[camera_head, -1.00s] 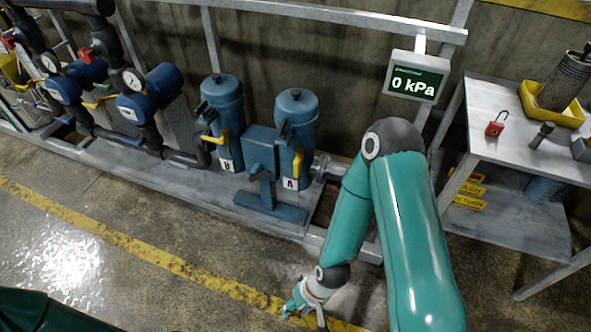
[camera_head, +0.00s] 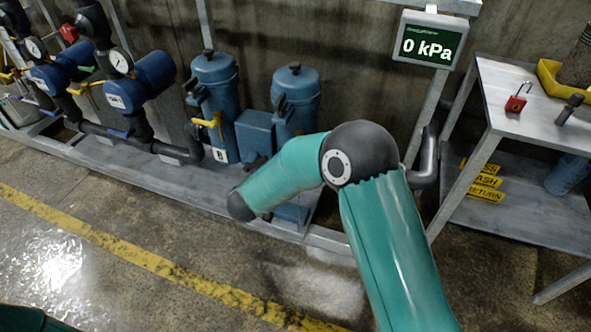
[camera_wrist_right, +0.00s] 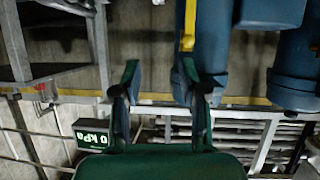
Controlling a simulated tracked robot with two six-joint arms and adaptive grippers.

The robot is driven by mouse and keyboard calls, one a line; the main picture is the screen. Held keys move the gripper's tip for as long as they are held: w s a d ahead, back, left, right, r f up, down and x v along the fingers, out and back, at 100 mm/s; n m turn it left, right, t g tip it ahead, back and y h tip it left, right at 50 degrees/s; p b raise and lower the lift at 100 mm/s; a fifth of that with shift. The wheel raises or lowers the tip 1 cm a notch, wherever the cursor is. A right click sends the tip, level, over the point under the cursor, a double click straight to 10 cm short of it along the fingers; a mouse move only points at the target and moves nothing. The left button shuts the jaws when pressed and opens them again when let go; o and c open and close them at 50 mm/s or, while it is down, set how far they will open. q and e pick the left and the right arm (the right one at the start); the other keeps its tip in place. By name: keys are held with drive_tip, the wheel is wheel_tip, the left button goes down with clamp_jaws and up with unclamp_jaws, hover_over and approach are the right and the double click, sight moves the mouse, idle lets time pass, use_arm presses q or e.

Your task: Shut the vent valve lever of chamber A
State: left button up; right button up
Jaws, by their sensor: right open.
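Chamber A is the right blue cylinder (camera_head: 298,95) in the head view; my right arm hides its lower part, label and lever. In the right wrist view, which is upside down, a yellow lever (camera_wrist_right: 187,28) shows at the top against a blue cylinder (camera_wrist_right: 208,55), apparently chamber A. My right gripper (camera_wrist_right: 160,82) is open, its two fingers apart with nothing between them. The lever lies beyond the fingertips, roughly in line with the right-hand finger; the gap is hard to judge. My left gripper is not in view.
Chamber B (camera_head: 217,80) with its yellow lever (camera_head: 208,121) stands left of chamber A. A display (camera_head: 429,42) reads 0 kPa. A metal table (camera_head: 530,125) at the right carries a red padlock (camera_head: 516,102) and a yellow tray (camera_head: 556,80). Floor in front is clear.

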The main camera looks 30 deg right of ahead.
drive_tip(key=w+a+t+b, duration=0.1)
drive_tip(key=a+b, duration=0.1)
drive_tip(key=a, duration=0.2)
use_arm(q)
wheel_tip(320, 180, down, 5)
drive_tip(key=shift+b, duration=0.7)
use_arm(e)
drive_tip(key=shift+n+y, duration=0.3)
drive_tip(key=shift+y, duration=0.1)
drive_tip(key=x, duration=1.6)
drive_tip(key=shift+w+f, duration=0.2)
drive_tip(key=shift+w, duration=0.05)
clamp_jaws()
